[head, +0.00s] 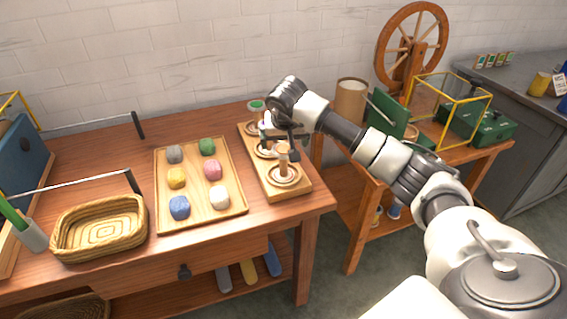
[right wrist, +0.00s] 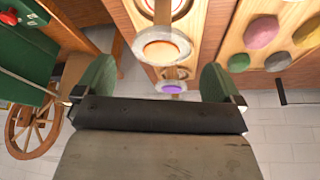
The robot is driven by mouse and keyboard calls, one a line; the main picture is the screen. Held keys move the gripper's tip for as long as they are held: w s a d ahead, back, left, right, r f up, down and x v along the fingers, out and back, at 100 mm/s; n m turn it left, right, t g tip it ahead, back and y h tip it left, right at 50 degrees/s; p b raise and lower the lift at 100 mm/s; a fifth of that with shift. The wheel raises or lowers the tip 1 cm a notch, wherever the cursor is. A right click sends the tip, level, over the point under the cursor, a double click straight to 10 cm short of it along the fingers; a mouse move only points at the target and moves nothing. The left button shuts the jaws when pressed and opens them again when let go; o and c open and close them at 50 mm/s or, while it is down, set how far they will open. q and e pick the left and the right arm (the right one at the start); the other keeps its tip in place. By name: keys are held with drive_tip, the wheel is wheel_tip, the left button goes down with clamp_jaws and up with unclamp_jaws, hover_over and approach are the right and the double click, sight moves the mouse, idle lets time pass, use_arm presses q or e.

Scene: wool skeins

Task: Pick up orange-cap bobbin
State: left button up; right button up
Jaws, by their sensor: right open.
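My right gripper (head: 287,138) is over the narrow wooden board (head: 305,190) on the table, with its jaws apart. In the right wrist view its two green fingertips (right wrist: 158,68) stand either side of a row of round pieces, with nothing held. A pale disc with an orange ring (right wrist: 163,48), apparently the orange-cap bobbin, lies between and slightly above the fingertips in that picture; contact is not visible. A purple-topped piece (right wrist: 173,89) is just below it, partly hidden by the gripper body. In the head view the hand covers part of the row. My left gripper is not in view.
A wooden tray (head: 195,217) with several coloured skeins lies left of the board. A green-topped piece (head: 256,106) stands at the board's back end. A wicker basket (head: 100,228) is at the left. A spinning wheel (head: 411,45) stands at the back right.

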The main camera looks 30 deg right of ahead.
sight(283, 148)
drive_tip(key=x, duration=0.5)
drive_tip(key=shift+s, duration=0.1)
drive_tip(key=c, duration=1)
drive_tip(key=shift+c, duration=0.2)
drive_tip(key=shift+r, duration=0.15)
